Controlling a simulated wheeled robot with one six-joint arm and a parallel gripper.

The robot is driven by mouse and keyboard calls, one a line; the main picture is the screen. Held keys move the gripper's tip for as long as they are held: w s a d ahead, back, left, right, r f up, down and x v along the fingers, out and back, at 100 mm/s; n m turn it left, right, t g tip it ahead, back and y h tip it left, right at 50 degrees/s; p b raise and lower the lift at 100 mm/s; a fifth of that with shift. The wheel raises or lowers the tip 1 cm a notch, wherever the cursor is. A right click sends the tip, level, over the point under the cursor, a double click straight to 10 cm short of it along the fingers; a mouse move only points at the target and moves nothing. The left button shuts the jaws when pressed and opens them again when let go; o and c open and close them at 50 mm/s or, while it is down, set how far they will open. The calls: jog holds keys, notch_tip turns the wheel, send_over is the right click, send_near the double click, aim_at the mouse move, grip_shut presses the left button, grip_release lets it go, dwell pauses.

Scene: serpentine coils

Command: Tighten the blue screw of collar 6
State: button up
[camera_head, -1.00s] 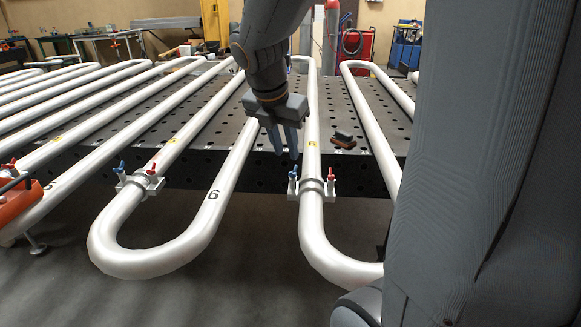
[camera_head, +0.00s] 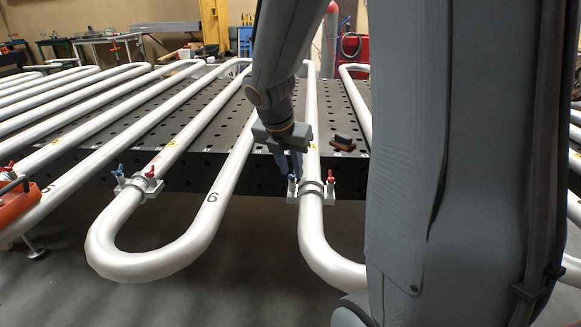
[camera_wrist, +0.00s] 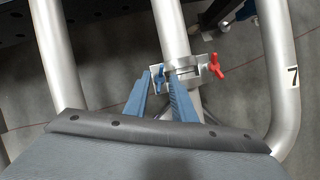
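A grey collar (camera_head: 311,188) clamps the white pipe in the centre right of the head view. It has a red screw (camera_head: 331,178) on its right and a blue screw (camera_head: 292,179) on its left, partly hidden by my fingertips. My gripper (camera_head: 290,170) reaches down from above to the blue screw. In the wrist view, the blue screw (camera_wrist: 161,76) shows between the tips of my open gripper (camera_wrist: 159,78), with a gap on each side. The red screw (camera_wrist: 216,66) sits to the right. I cannot read a number on this collar.
Another collar (camera_head: 139,187) with blue and red screws is on the pipe to the left. A small dark and orange block (camera_head: 342,142) rests on the perforated table (camera_head: 225,150). An orange tool (camera_head: 15,200) is at the far left.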

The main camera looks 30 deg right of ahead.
grip_shut()
